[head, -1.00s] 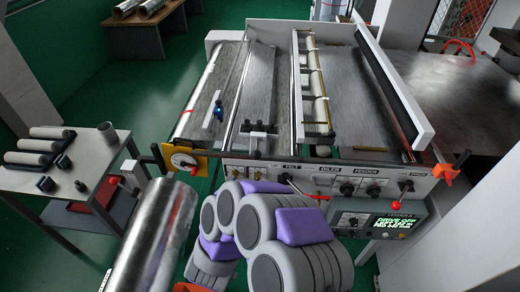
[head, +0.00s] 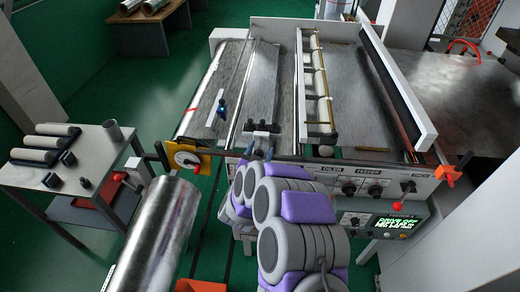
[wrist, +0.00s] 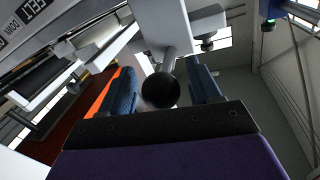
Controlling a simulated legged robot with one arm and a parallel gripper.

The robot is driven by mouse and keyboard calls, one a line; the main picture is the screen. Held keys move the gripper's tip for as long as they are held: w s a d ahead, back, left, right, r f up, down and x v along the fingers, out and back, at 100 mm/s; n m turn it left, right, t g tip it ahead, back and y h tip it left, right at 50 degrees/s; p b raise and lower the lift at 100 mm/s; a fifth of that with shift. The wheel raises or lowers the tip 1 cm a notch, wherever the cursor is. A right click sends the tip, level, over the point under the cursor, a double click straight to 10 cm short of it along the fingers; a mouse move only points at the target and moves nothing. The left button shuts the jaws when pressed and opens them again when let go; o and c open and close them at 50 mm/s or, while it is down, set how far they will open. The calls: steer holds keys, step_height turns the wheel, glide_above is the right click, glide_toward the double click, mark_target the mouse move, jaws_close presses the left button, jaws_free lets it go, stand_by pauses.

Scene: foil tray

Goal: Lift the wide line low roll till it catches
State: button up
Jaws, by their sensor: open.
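My gripper (head: 256,160) is at the front panel (head: 335,180) of the wide machine, left of the OILER label; my grey and purple arm hides that part of the panel. In the wrist view my gripper (wrist: 165,84) has its two blue fingers apart, one on each side of a round black knob (wrist: 160,90). The knob ends a grey rod (wrist: 168,58). I cannot tell whether either finger touches it. Labels reading FELT and DOWN show at upper left in the wrist view. I cannot tell which part is the low roll.
A side table (head: 85,181) with several grey rolls is at left.

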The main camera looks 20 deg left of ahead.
steer(key=shift+w, duration=0.4)
steer(key=shift+a, duration=0.1)
steer(key=shift+c, duration=0.2)
jaws_close()
stand_by(0.9)
